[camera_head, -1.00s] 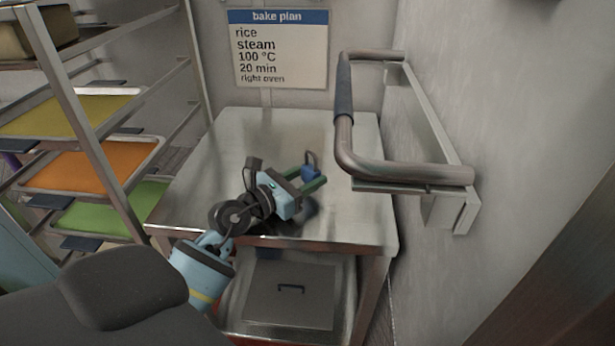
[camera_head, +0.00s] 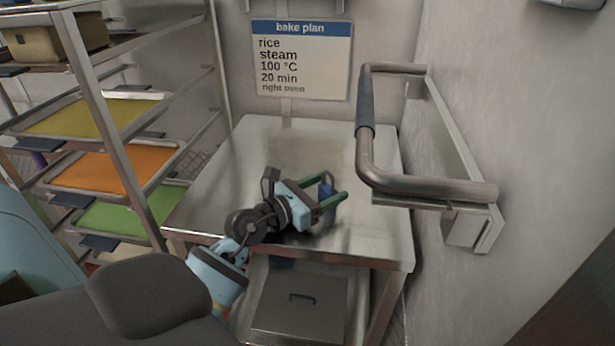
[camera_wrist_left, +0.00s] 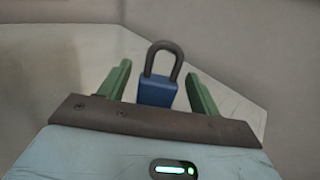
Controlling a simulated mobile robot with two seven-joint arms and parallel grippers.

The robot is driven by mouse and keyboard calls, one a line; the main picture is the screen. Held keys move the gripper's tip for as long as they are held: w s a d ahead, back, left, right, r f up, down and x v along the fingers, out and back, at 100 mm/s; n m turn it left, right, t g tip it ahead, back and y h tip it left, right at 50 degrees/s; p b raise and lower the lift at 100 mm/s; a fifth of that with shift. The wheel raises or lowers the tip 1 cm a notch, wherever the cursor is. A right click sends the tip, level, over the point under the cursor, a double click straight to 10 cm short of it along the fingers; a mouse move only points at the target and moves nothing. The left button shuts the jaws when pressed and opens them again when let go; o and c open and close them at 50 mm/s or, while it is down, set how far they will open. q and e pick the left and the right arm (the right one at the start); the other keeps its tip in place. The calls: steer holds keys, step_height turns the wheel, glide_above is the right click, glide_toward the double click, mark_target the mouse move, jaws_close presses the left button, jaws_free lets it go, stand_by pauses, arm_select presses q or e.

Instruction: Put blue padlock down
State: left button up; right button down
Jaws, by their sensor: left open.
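The blue padlock (camera_head: 326,191) is at the steel table (camera_head: 240,147), between the fingers of my left gripper (camera_head: 337,187). In the left wrist view the padlock (camera_wrist_left: 157,90) stands upright with its dark shackle up. The green fingers of the left gripper (camera_wrist_left: 157,85) are spread, with a gap on each side of the padlock. The padlock's base is hidden behind the gripper's brown edge, so its contact with the table top cannot be seen. My right gripper is not in view.
A bent metal handle bar (camera_head: 366,140) on the right wall reaches over the table's right side. A rack with coloured trays (camera_head: 130,167) stands at the left. A bake plan sign (camera_head: 301,60) hangs behind. The back of the table top is clear.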

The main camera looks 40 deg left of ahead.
arm_select(q)
steer(key=shift+s+d, duration=0.1)
steer(key=b+v, duration=0.1)
steer(key=v, duration=1)
steer(key=shift+r, duration=0.15)
steer(key=shift+s+a+r, duration=0.15)
steer(key=shift+s+a, duration=0.15)
steer(key=shift+s, duration=0.1)
stand_by(0.6)
